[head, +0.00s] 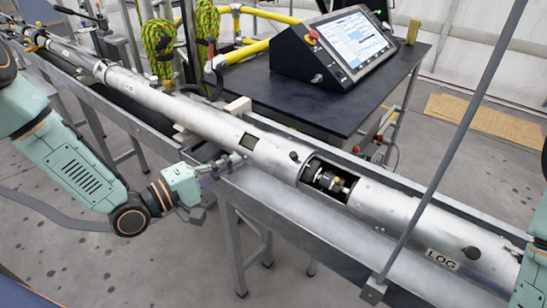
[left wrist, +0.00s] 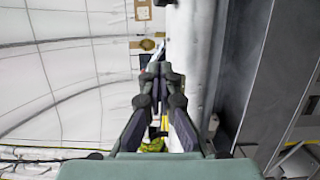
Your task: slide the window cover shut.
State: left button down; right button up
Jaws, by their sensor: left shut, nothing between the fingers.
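A long silver metal tube (head: 385,203) lies in a metal trough. An open window (head: 328,178) in its side shows dark parts with a small yellow spot inside. A section with a dark knob (head: 295,156) lies just left of this window; I cannot tell for certain whether it is the cover. My left gripper (head: 234,159) is shut and empty at the tube's near side, below the smaller opening; contact cannot be told. In the left wrist view its fingers (left wrist: 158,72) meet beside the tube (left wrist: 196,55). My right gripper is out of view.
The trough (head: 270,203) runs along the tube. A diagonal grey rod (head: 440,165) stands in front of it at the right. Behind is a dark table (head: 285,98) with a screen console (head: 340,45). Green ropes (head: 160,45) hang at upper left.

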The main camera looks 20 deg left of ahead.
aim_at(277, 156)
pick_arm(q)
jog(key=b+x, duration=0.1)
jog(key=x, duration=0.7)
jog(key=shift+w+d+f, duration=0.15)
jog(key=shift+w+d, duration=0.05)
jog(key=shift+d, duration=0.05)
jog(key=d, duration=0.2)
jog(key=shift+s+d, duration=0.25)
jog(key=shift+d, duration=0.1)
jog(key=shift+s+d, duration=0.15)
jog(key=shift+d, duration=0.2)
jog(key=shift+s+d, duration=0.15)
jog(key=shift+s, duration=0.25)
jog(key=shift+w+d, duration=0.1)
jog(key=shift+w, duration=0.15)
jog(key=shift+s, duration=0.1)
